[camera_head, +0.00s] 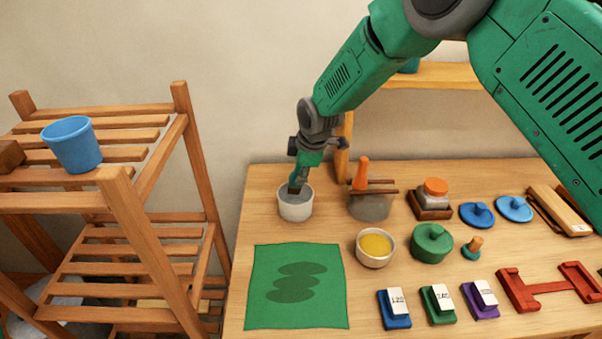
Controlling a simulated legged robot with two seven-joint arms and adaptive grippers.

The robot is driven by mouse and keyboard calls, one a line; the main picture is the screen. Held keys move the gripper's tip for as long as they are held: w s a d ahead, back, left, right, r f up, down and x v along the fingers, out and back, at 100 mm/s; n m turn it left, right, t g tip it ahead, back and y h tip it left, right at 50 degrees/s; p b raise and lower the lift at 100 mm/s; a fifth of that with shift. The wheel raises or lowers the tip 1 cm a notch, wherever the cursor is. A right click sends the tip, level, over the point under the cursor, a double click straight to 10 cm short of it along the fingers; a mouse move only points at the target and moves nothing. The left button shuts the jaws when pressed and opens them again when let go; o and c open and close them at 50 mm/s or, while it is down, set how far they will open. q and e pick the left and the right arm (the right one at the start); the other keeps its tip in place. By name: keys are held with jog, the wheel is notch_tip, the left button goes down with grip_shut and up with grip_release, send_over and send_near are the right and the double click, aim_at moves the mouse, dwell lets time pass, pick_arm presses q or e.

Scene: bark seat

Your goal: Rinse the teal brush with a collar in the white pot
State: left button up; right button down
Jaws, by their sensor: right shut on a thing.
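The white pot (295,211) stands near the back left of the table, with grey liquid showing inside its rim. My right gripper (301,170) reaches down from the upper right, directly over the pot, and is shut. The teal brush (297,182) is in its grip, mostly hidden by the fingers. A dark lower end points down into the pot's mouth. I cannot tell how deep it dips, and its collar does not show clearly. My left gripper is out of view.
A green cloth (251,287) with darker smears lies front left. A yellow-filled bowl (375,248), a glass jar (370,207) with sticks across it and a green lidded pot (431,248) stand right of the white pot. A wooden rack (150,226) holds a blue bucket (72,146).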

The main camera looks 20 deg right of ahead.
notch_tip(320, 180, up, 2)
jog(key=shift+a+p, duration=0.1)
jog(key=shift+p, duration=0.4)
jog(key=r+p, duration=0.2)
jog(key=shift+d+r, duration=0.3)
jog(key=shift+r, duration=0.05)
jog(key=shift+r+p, duration=0.45)
jog(key=shift+r, duration=0.2)
jog(key=shift+a, duration=0.1)
jog(key=shift+a, duration=0.1)
